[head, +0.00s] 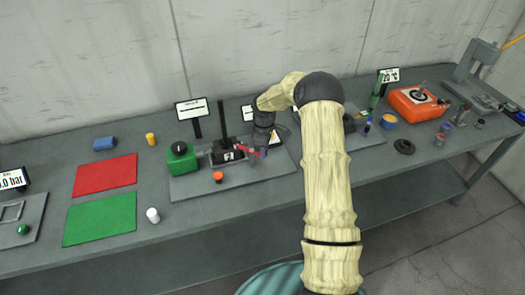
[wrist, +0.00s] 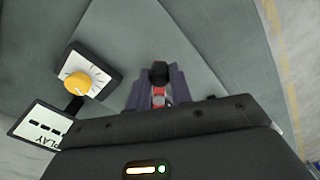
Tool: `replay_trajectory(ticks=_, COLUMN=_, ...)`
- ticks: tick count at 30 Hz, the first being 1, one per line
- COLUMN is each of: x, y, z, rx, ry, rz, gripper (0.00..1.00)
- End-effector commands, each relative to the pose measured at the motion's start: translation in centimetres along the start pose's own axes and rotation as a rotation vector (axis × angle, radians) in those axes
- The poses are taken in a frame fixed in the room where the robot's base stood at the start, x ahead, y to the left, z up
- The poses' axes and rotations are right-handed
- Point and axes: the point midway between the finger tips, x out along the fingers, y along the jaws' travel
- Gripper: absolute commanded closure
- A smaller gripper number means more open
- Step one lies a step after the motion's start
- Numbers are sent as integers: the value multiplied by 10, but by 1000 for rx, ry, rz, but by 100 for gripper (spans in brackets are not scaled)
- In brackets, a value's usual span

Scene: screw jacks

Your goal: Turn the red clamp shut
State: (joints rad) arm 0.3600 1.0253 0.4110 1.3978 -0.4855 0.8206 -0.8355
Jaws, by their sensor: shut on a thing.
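The red clamp (head: 244,149) sits on the grey base plate (head: 190,190) in the middle of the bench, right of a black upright post (head: 222,122). My gripper (head: 261,152) points down at the clamp's right end. In the wrist view, my gripper (wrist: 157,88) has its two dark purple fingers on either side of the clamp's red arm (wrist: 158,93), shut on it. A black tip (wrist: 158,72) shows just beyond the fingers. The rest of the clamp is hidden by the gripper body.
On the same plate are a green block with a dark green ball (head: 181,155) and an orange-topped button (head: 218,177). A yellow knob on a dial panel (wrist: 78,84) is left of the fingers. Red (head: 105,175) and green (head: 100,218) mats lie left.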

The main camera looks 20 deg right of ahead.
Motion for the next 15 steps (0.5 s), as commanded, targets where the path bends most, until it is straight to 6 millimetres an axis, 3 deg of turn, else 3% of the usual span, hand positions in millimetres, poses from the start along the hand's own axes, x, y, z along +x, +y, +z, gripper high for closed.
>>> replay_trajectory(ticks=14, x=-3, y=4, z=1, rx=-19, ry=2, rz=8, gripper=100)
replay_trajectory(ticks=15, x=-3, y=4, z=1, rx=-19, ry=2, rz=9, gripper=75)
